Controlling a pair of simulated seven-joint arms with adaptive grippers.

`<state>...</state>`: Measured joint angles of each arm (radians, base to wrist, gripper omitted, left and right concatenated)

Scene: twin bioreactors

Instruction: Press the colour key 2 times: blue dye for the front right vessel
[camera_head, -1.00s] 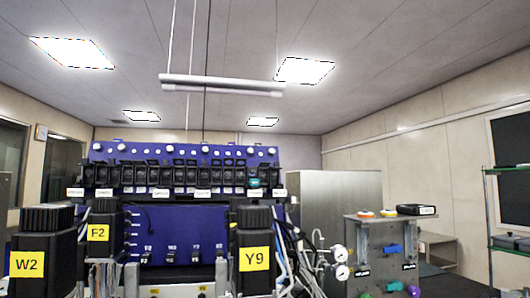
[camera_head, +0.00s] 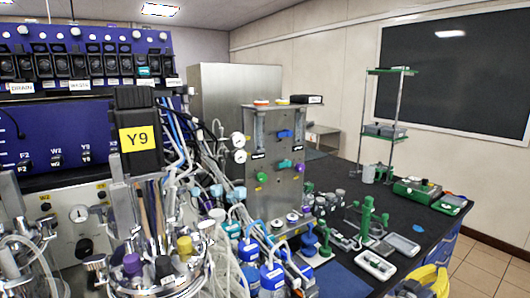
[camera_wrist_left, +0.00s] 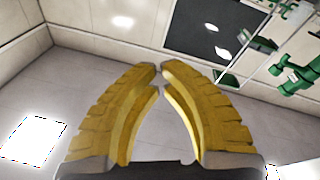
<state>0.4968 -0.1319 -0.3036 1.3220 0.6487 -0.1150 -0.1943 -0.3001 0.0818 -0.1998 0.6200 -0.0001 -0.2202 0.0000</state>
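A steel-lidded vessel (camera_head: 118,290) with purple, black and yellow caps stands at the front, left of centre in the head view. I cannot tell which part is the colour key. My left gripper (camera_head: 430,281) shows as yellow fingers at the bottom right, well apart from the panel. In the left wrist view, its yellow fingertips (camera_wrist_left: 161,68) nearly meet, with nothing between them. My right gripper is not seen.
Blue-capped bottles (camera_head: 272,275) and loose tubing crowd the space between vessel and panel.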

